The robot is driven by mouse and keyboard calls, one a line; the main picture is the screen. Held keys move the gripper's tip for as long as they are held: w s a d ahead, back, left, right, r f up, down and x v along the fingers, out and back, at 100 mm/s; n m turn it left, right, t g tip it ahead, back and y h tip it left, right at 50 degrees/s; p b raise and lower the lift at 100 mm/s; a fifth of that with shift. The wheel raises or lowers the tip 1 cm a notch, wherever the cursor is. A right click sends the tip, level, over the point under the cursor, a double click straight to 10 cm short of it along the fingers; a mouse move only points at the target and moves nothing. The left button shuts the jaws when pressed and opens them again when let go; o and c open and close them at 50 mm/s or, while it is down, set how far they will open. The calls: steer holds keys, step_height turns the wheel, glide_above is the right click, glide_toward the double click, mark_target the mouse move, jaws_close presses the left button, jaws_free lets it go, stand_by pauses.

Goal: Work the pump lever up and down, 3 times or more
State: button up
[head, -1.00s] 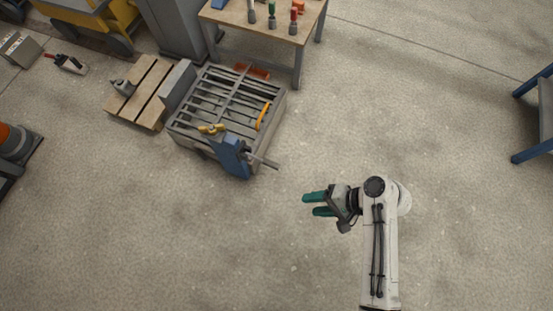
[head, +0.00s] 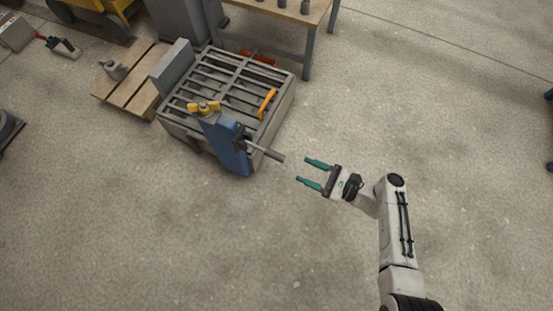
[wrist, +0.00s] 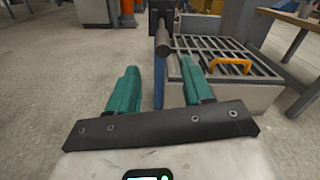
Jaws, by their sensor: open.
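The pump is a blue upright body (head: 226,146) at the near side of a grey slatted mould. Its lever, a grey rod (head: 266,152), sticks out to the right and slightly down. My gripper (head: 306,172) is open and empty, with green fingers pointing left, a little to the right of the lever's free end and apart from it. In the wrist view, the lever's round end (wrist: 163,49) shows ahead, between and beyond the two fingers (wrist: 160,90). A strip of the blue body shows below it.
The slatted mould (head: 177,110) carries an orange handle (head: 267,103); a yellow fitting (head: 204,107) sits atop the pump. A wooden pallet (head: 127,91) lies at left, and a workbench (head: 309,62) stands behind. The floor (head: 450,120) right of my arm is clear.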

mark_target(276, 156)
steer(key=b+x, duration=0.3)
steer(key=x, duration=0.7)
steer(key=shift+w+a, duration=0.3)
steer(key=shift+w, duration=0.05)
steer(key=shift+c, duration=0.5)
jaws_close()
